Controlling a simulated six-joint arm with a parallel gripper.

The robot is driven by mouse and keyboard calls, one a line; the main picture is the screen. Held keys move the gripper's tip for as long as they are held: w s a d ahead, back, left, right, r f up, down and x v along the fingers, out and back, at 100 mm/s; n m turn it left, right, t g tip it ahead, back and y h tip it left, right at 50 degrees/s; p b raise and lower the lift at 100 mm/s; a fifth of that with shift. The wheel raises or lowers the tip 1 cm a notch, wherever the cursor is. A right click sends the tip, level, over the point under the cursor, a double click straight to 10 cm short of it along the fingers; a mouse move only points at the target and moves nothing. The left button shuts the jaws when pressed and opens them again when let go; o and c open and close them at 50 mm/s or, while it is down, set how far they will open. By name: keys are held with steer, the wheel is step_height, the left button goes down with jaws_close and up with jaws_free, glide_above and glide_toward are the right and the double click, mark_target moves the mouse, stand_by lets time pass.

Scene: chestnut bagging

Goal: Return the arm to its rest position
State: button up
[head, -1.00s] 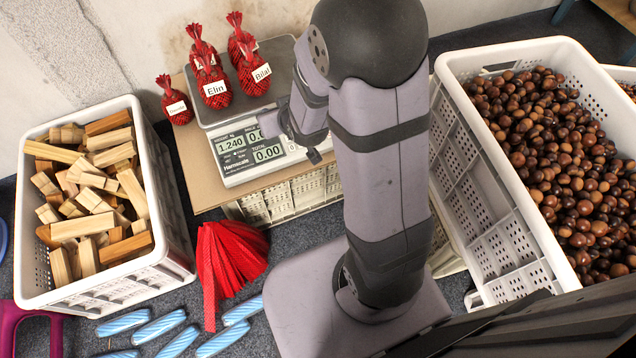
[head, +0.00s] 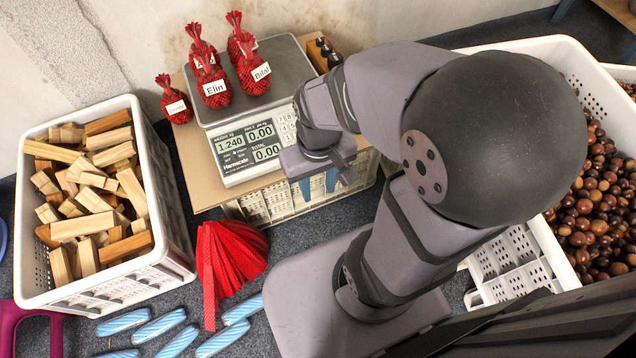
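My gripper (head: 318,184) hangs in front of the scale's right front corner, over the edge of the crate that carries the scale. Its two blue fingers point down with a gap between them, and I see nothing held. My arm reaches from its base at the bottom centre up to the right, then bends back left to the gripper. The elbow covers part of the chestnut crate (head: 548,256). Three red net bags, including the ones labelled Elin (head: 214,88) and Bilal (head: 253,74), stand on the scale (head: 285,72). A smaller labelled bag (head: 175,102) stands beside it.
A white crate (head: 105,290) of wood blocks is at the left. Red netting (head: 228,262) and several blue striped rolls (head: 152,326) lie on the floor. A small wooden holder with dark items (head: 322,52) stands behind the scale. Floor between netting and wood crate is clear.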

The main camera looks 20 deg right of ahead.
step_height(320, 180, up, 46)
steer(key=p, duration=4.5)
steer(key=shift+f, duration=0.25)
